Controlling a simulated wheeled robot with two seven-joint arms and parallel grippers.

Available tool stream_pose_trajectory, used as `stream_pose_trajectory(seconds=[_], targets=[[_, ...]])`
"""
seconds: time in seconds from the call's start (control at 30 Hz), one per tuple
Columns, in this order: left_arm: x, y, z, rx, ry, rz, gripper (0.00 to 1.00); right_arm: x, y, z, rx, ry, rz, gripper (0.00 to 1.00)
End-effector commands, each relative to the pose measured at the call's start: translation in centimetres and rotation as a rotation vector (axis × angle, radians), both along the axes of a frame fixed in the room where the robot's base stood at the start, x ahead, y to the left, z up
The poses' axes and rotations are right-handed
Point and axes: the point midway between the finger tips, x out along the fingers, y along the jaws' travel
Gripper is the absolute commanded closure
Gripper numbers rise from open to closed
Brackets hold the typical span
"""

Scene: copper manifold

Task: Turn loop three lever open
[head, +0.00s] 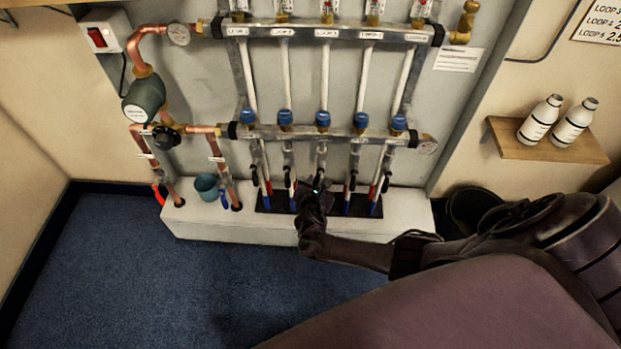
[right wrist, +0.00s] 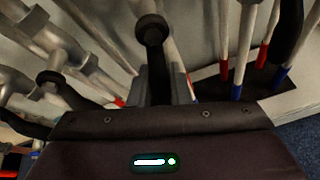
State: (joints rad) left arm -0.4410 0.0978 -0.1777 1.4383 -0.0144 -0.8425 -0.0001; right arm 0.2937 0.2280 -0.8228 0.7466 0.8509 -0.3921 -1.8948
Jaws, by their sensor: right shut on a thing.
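The manifold's lower bar (head: 342,133) carries a row of blue caps, with white pipes and small black levers below. The loop three cap (head: 322,121) is the middle one. My right gripper (head: 315,192) is at the middle pipe below it and hides that lever in the head view. In the right wrist view, the black loop three lever (right wrist: 154,55), with a round end, runs down between the grey fingers of my right gripper (right wrist: 158,86), which are shut on it. My left gripper is in neither view.
Neighbouring black levers (head: 287,179) stand close on both sides. A white ledge (head: 240,228) lies under the pipes, with a small teal bucket (head: 207,187) at left. A wooden shelf (head: 545,144) with two white bottles is at right. The blue floor (head: 170,285) is clear.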

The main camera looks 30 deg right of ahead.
Motion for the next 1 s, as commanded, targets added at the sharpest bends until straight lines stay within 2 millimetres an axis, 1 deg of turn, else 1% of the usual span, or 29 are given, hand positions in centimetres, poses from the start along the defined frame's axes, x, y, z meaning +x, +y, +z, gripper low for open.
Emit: stream_pose_trajectory(seconds=[0.2, 0.43, 0.67, 1.0], targets=[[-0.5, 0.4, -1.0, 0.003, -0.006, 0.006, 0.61, -0.5, -0.5, -0.3, -0.129, 0.091, 0.003, 1.0], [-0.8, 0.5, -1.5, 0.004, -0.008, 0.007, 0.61, -0.8, -1.0, -0.4, -0.219, 0.152, 0.003, 1.0], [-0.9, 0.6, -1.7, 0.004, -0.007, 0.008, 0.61, -1.0, -1.2, -0.4, -0.257, 0.178, 0.001, 1.0], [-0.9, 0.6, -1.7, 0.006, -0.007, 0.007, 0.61, -1.1, -1.3, -0.4, -0.265, 0.184, 0.003, 1.0]])
